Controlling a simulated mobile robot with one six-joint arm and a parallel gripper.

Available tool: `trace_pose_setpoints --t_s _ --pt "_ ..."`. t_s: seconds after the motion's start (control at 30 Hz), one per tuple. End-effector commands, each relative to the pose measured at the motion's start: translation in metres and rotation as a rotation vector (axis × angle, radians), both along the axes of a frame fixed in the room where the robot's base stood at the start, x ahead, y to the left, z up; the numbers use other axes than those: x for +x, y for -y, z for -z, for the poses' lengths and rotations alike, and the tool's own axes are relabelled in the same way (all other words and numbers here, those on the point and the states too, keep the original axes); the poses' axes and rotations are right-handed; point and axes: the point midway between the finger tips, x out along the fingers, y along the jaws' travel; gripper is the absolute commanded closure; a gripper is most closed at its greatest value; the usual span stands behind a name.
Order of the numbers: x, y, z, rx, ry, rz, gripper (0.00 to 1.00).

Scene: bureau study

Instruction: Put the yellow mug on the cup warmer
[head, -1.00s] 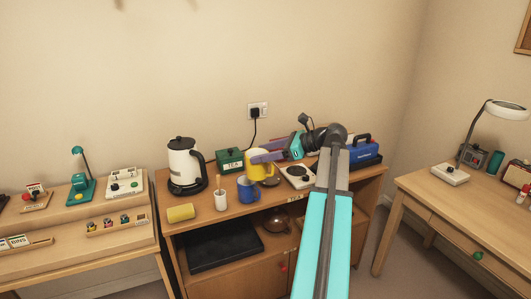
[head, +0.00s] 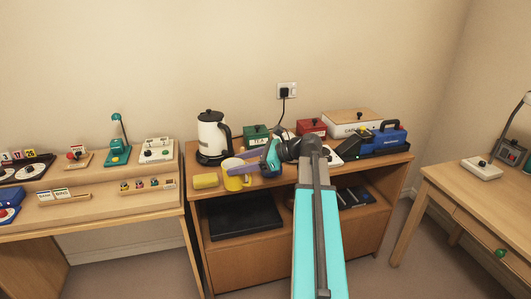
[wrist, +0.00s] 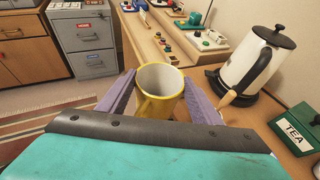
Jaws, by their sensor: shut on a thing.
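My gripper (head: 246,163) is shut on the yellow mug (head: 233,181), with a purple finger on either side of it. In the wrist view the mug (wrist: 158,92) sits between both fingers, its open rim up and its inside pale and empty. The mug is over the front left part of the wooden cabinet; I cannot tell whether it touches the top. The cup warmer (head: 346,152) is to the right, a white slab mostly hidden behind my arm; its dark plate is out of sight.
A green TEA box (head: 256,137), red box (head: 311,127) and blue toolbox (head: 380,140) stand along the back.

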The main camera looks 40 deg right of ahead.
Motion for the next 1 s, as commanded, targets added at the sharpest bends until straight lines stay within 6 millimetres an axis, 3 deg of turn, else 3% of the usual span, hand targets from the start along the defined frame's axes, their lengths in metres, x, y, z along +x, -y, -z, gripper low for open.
trace_pose_setpoints --t_s 0.03,0.33,0.7,0.83,1.0 --pt "0.004 -0.021 0.010 0.003 0.000 -0.024 0.88" --pt "0.022 -0.117 0.056 0.003 -0.001 -0.126 0.88" --pt "0.019 -0.231 0.113 0.001 -0.002 -0.219 0.88" --pt "0.015 -0.256 0.127 -0.001 -0.003 -0.226 0.88" --pt "0.015 -0.268 0.135 -0.003 -0.002 -0.210 0.88"
